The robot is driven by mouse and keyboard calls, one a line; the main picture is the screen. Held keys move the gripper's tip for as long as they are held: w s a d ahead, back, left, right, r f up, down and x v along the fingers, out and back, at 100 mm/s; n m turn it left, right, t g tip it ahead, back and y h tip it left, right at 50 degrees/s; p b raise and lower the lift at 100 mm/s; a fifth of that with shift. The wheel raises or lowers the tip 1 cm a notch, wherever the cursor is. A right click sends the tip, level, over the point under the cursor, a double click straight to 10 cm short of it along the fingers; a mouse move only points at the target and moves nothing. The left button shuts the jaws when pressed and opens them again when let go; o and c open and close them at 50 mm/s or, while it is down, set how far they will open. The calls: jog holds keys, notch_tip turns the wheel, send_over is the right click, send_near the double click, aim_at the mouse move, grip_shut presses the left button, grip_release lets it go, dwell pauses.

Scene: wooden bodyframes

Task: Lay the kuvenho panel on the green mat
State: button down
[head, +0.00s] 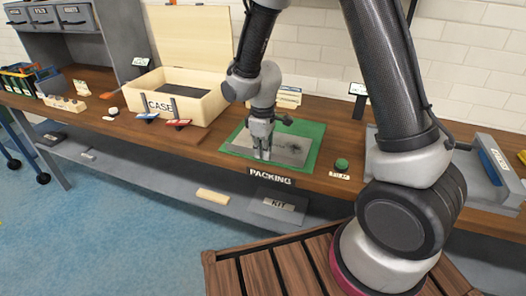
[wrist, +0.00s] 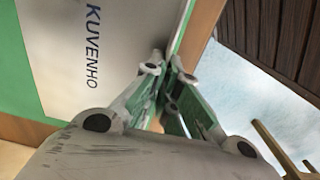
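The kuvenho panel (head: 285,149) is a thin grey plate. It lies flat, or nearly so, over the green mat (head: 314,137) on the bench; whether it touches the mat all over cannot be told. In the wrist view the panel (wrist: 105,50) shows its KUVENHO lettering, with green mat (wrist: 28,75) past its left side. My gripper (head: 263,154) points down at the panel's front edge. In the wrist view my gripper's fingertips (wrist: 173,64) are drawn together around the panel's near edge. The exact contact is partly hidden by the fingers.
An open case (head: 182,101) stands left of the mat, with small red and blue items in front. A green button (head: 341,164) is right of the mat, near the bench's front edge. A grey tray (head: 484,187) lies further right.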

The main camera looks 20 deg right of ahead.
jog(key=shift+f, duration=0.15)
jog(key=c, duration=1.6)
grip_release()
jog(key=shift+c, duration=0.2)
notch_tip(320, 180, up, 12)
jog(key=s+d+r+m+t, duration=0.2)
jog(key=s+d+r+m, duration=0.3)
jog(key=s+d+r, duration=0.45)
jog(key=s+d+r+m+t, duration=0.2)
jog(key=s+d+r+m, duration=0.3)
jog(key=s+d, duration=0.4)
jog(key=s, duration=0.2)
jog(key=shift+s+m, duration=0.3)
jog(key=shift+m, duration=0.1)
